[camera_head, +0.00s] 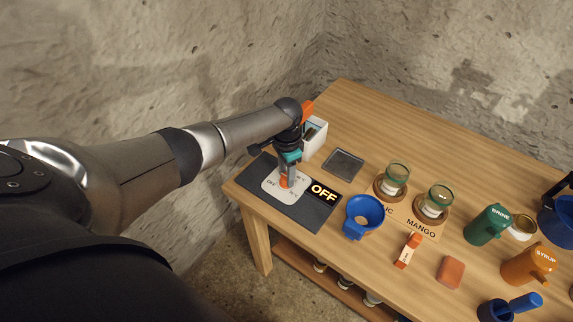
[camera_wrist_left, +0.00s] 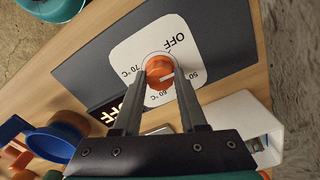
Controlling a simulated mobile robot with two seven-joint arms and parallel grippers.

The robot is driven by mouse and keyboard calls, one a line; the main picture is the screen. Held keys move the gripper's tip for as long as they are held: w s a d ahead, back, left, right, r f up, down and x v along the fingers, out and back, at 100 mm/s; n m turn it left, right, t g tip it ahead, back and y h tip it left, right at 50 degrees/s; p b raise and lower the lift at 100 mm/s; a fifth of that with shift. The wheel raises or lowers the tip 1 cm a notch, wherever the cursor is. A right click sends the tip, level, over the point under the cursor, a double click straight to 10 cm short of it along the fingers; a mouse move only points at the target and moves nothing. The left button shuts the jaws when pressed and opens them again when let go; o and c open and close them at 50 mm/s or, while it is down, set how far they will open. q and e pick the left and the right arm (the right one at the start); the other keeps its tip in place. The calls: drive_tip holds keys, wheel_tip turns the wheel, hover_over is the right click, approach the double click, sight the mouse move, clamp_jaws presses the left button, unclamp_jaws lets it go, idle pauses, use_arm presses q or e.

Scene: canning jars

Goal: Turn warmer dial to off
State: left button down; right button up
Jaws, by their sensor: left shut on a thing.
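The orange warmer dial (camera_wrist_left: 159,68) sits on a white plate (camera_wrist_left: 122,52) marked OFF, 50, 60 and 70 °C. Its white pointer mark seems to face the 50 °C side, but I cannot tell exactly. In the head view the dial (camera_head: 284,182) is partly hidden under my gripper. My left gripper (camera_wrist_left: 161,82) points down with one finger on each side of the dial, shut on it. It also shows in the head view (camera_head: 286,175). A sign (camera_head: 323,192) reading OFF in yellow lies on the dark warmer mat (camera_head: 311,213). My right gripper is out of view.
A white box (camera_head: 315,142) stands close behind the gripper. A dark square pad (camera_head: 343,164), a blue funnel (camera_head: 364,213) and two glass jars (camera_head: 395,179) are to the right. Green (camera_head: 487,225) and orange (camera_head: 527,263) jugs stand farther right. The table's back is clear.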

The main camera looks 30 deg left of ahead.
use_arm(q)
drive_tip(key=n+p, duration=0.2)
drive_tip(key=n, duration=0.1)
drive_tip(key=shift+d+r+n, duration=0.1)
drive_tip(key=shift+n, duration=0.3)
drive_tip(key=shift+n+p, duration=0.95)
drive_tip(key=shift+n, duration=0.85)
drive_tip(key=shift+c, duration=2.3)
unclamp_jaws()
wheel_tip(320, 180, up, 15)
drive_tip(key=p, duration=0.5)
